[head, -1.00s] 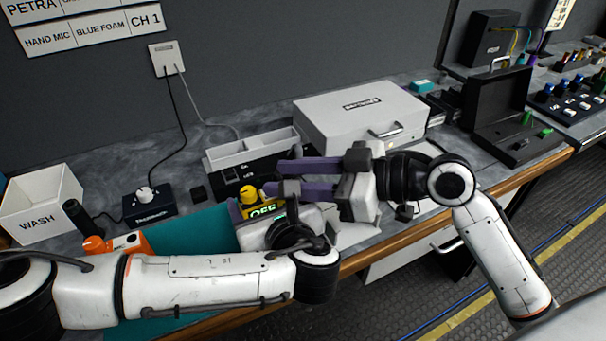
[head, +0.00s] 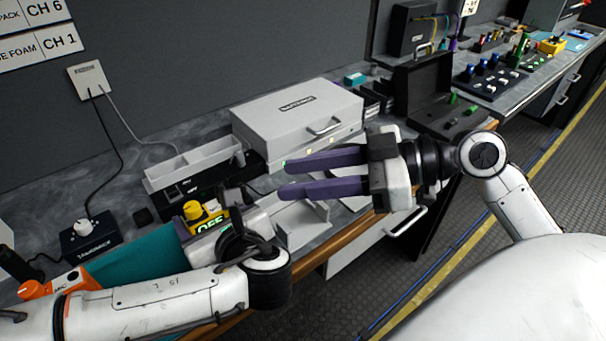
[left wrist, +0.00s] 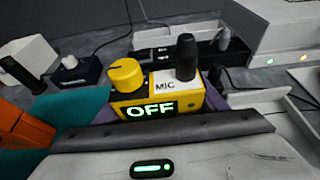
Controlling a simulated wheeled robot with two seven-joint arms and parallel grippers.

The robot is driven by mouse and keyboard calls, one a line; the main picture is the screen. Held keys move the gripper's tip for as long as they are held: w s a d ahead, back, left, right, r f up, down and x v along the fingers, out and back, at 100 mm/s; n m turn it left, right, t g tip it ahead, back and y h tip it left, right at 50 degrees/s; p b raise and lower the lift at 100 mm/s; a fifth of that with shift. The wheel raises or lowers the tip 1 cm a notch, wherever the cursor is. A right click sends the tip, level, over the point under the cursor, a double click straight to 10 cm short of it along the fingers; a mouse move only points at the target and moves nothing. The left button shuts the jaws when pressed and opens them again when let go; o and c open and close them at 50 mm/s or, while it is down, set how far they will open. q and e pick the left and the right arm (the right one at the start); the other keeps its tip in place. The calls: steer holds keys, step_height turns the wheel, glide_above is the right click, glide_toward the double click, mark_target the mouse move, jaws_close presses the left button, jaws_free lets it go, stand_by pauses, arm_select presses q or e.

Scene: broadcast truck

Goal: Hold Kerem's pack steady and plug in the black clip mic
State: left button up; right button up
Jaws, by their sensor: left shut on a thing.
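Kerem's pack is the yellow pack (head: 190,223) with a yellow knob and a lit OFF display. It also shows in the left wrist view (left wrist: 127,101), with a MIC label on top. My left gripper (left wrist: 160,112) is shut on it; its purple fingers show at the pack's sides. A black plug-like piece (left wrist: 186,58) stands upright by the MIC label; I cannot tell for sure whether it is the clip mic's plug or how deep it sits. My right gripper (head: 284,178) is open and empty, right of the pack and apart from it.
A grey case (head: 297,113) lies behind the right gripper. A pale divided tray (head: 195,165) is behind the pack. A black knob box (head: 88,238) and a teal mat (head: 140,258) are to the left. An open black case (head: 430,95) stands at the right.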

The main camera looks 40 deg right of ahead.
arm_select(q)
steer(key=o, duration=1.2)
steer(key=shift+o, duration=0.2)
